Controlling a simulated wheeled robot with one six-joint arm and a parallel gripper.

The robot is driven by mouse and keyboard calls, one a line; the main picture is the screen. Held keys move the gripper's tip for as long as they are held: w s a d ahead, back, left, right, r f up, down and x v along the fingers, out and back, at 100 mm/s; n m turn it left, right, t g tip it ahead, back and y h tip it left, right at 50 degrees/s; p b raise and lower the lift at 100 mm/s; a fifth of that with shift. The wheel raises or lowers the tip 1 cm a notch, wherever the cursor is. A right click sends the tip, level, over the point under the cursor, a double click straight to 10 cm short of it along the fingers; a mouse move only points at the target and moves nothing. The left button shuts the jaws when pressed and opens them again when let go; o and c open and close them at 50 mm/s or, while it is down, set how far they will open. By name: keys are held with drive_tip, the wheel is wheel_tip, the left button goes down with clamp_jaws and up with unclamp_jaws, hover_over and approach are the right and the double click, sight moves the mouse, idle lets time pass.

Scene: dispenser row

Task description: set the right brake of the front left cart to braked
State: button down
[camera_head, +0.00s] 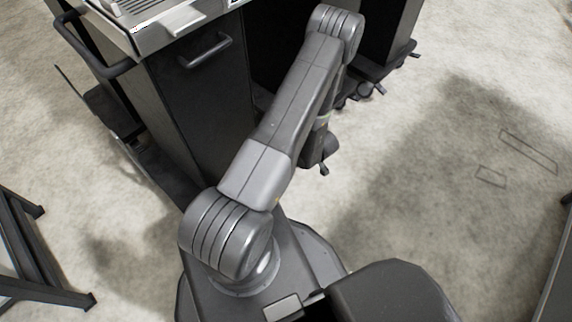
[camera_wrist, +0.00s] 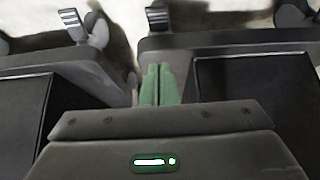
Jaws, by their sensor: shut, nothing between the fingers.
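A dark cart (camera_head: 205,110) with a steel top and a bar handle stands at the upper left of the head view. In the wrist view, one grey brake pedal (camera_wrist: 72,20) is at the upper left, beside a wheel, and another (camera_wrist: 157,16) is at top centre. I cannot tell which is the right brake, or its setting. My gripper (camera_wrist: 159,70) shows two green fingers, shut and empty, just below the centre pedal. My arm hides it in the head view.
A second dark cart (camera_head: 385,35) stands at the top, with casters at its base. In the wrist view, dark base frames lie left (camera_wrist: 45,62) and right (camera_wrist: 240,38) of a narrow gap. A dark frame (camera_head: 35,255) is at far left. Floor at right is clear.

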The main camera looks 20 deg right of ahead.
drive_tip(key=b+x, duration=0.3)
drive_tip(key=x, duration=0.6)
drive_tip(key=shift+w+a+f, duration=0.1)
drive_tip(key=shift+f, duration=0.25)
wheel_tip(320, 180, down, 3)
drive_tip(key=shift+r+b, duration=0.25)
drive_tip(key=shift+b, duration=0.2)
drive_tip(key=shift+s+f, duration=0.25)
drive_tip(key=shift+f, duration=0.5)
drive_tip(key=shift+s+d+f+b, duration=0.1)
drive_tip(key=shift+d+f+b, duration=0.1)
drive_tip(key=shift+b, duration=0.25)
drive_tip(key=f+b, duration=0.2)
drive_tip(key=s+f+b, duration=0.1)
drive_tip(key=shift+s+d, duration=0.1)
drive_tip(key=shift+d, duration=0.15)
drive_tip(key=shift+r, duration=0.1)
drive_tip(key=shift+r, duration=0.7)
